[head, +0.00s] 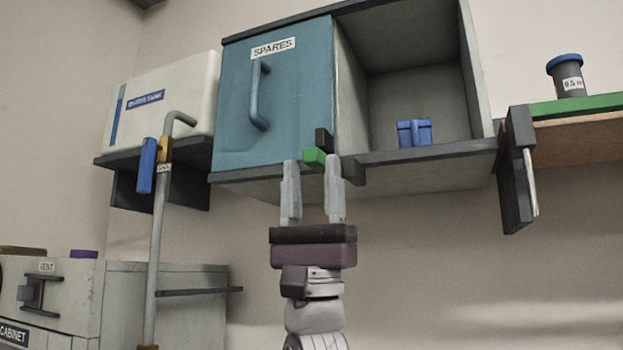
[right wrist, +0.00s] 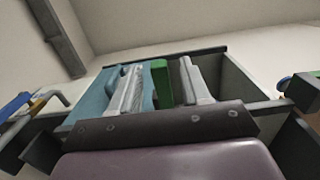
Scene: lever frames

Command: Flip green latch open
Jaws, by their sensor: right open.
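The green latch (head: 314,156) is a small green block at the lower right edge of the teal SPARES door (head: 290,100), beside a dark block (head: 324,140). The teal door is closed over the left half of the wall cabinet. My right gripper (head: 312,166) reaches up from below and is open, with one finger on each side of the latch. My left gripper is not in view.
The cabinet's right half is an open compartment with a blue object (head: 414,133). A grey pipe with a blue-handled valve (head: 148,165) stands to the left. A dark bracket (head: 516,170) and a shelf with a blue-lidded jar (head: 567,77) are at the right.

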